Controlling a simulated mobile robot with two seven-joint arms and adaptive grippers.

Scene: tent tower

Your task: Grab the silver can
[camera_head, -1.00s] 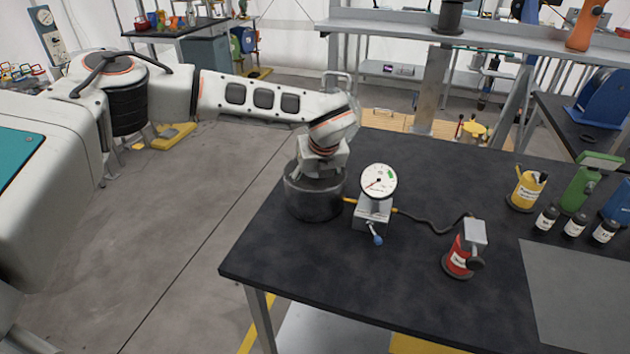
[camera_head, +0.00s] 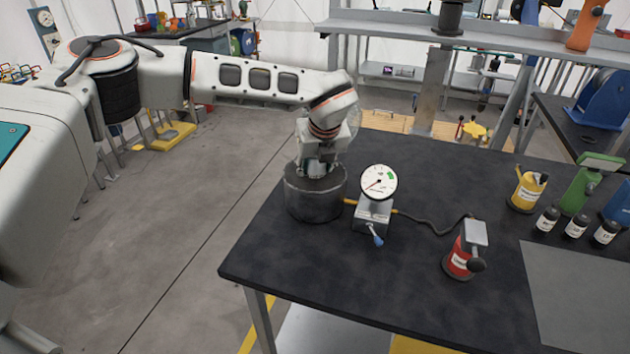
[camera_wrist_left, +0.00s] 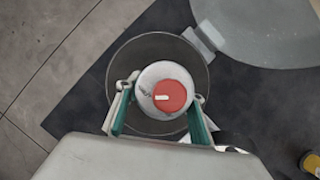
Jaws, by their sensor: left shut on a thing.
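The silver can (camera_wrist_left: 147,74) has a pale round top with a red disc on it and shows in the left wrist view inside an open round metal pot (camera_wrist_left: 201,63). My left gripper (camera_wrist_left: 160,99) has its green-edged fingers on both sides of the can and is shut on it. In the head view the gripper (camera_head: 317,171) points down at the mouth of the dark grey pot (camera_head: 315,205). The can is not clearly visible there. How high the can sits above the pot's floor cannot be told. My right gripper is not in view.
A dial gauge (camera_head: 379,181) with a blue-tipped lever stands just right of the pot. A red can (camera_head: 459,262), a yellow can (camera_head: 526,191) and small bottles stand farther right. The table's (camera_head: 330,275) front is clear.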

